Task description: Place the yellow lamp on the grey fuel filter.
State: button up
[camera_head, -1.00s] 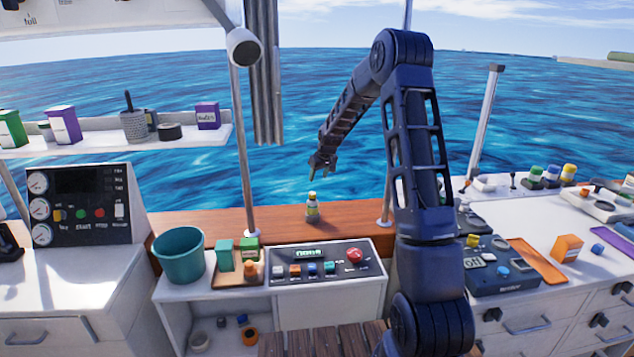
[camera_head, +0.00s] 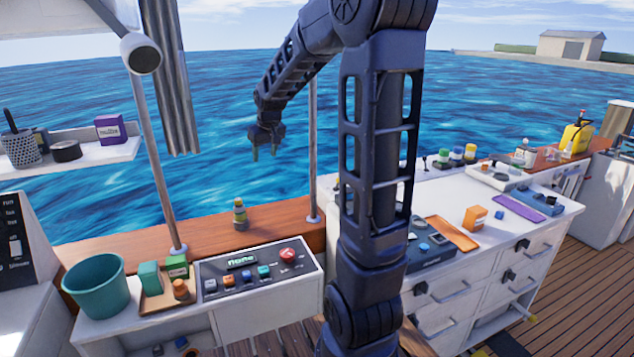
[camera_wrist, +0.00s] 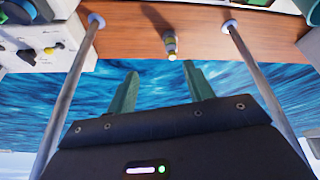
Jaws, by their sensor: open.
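My gripper (camera_head: 265,150) hangs in the air over the water side of the wooden ledge, empty. In the wrist view its two green fingers (camera_wrist: 160,72) are spread apart. A small grey bottle-like item with a yellowish band and top (camera_head: 240,214) stands upright on the ledge, below and apart from the gripper. It also shows in the wrist view (camera_wrist: 169,45), beyond the fingertips. A yellow object with a dark top (camera_head: 577,138) stands far right; I cannot tell whether it is the lamp. I cannot pick out the grey fuel filter for certain.
A teal bucket (camera_head: 97,285), a small tray with green boxes and a control panel (camera_head: 255,273) stand before the ledge. Posts rise from the ledge on both sides of the bottle-like item. A white counter (camera_head: 455,215) with several items is at right.

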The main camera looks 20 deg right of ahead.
jog(key=s+d+r+m, duration=0.1)
jog(key=s+d, duration=0.1)
jog(key=s, duration=1.3)
jog(key=s+d+r+m, duration=0.1)
jog(key=s+d+m, duration=0.1)
jog(key=s, duration=1.4)
jog(key=shift+d+r+h, duration=0.2)
jog(key=shift+d+h, duration=0.2)
jog(key=shift+d, duration=0.45)
